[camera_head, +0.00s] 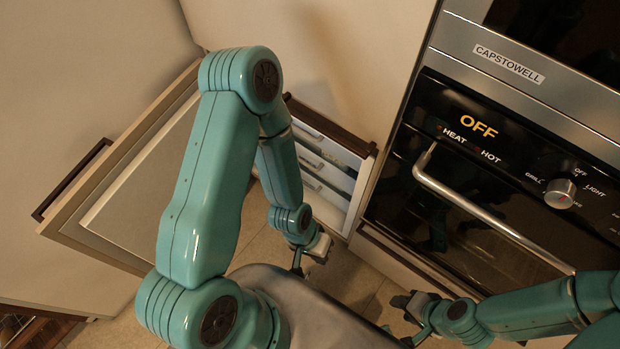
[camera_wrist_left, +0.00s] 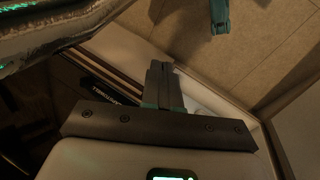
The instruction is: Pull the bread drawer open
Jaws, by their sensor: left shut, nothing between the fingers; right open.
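A cabinet unit with several pale, stacked drawer fronts with light metal bars (camera_head: 325,172) and a dark wooden strip (camera_head: 332,126) along its top shows behind my left arm. I cannot tell which drawer is the bread drawer, and my arm hides part of the unit. My left gripper (camera_head: 297,268) is low in front of the unit, apart from it as far as I can see. In the left wrist view its fingers (camera_wrist_left: 163,85) are together with nothing between them. My right gripper (camera_head: 394,317) is open and empty, low in front of the oven.
A black oven (camera_head: 490,180) with a long metal handle (camera_head: 490,222) stands on the right. An open panel or door (camera_head: 125,190) with a dark handle (camera_head: 72,180) stands at the left. Tiled floor (camera_head: 345,275) shows between my grippers.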

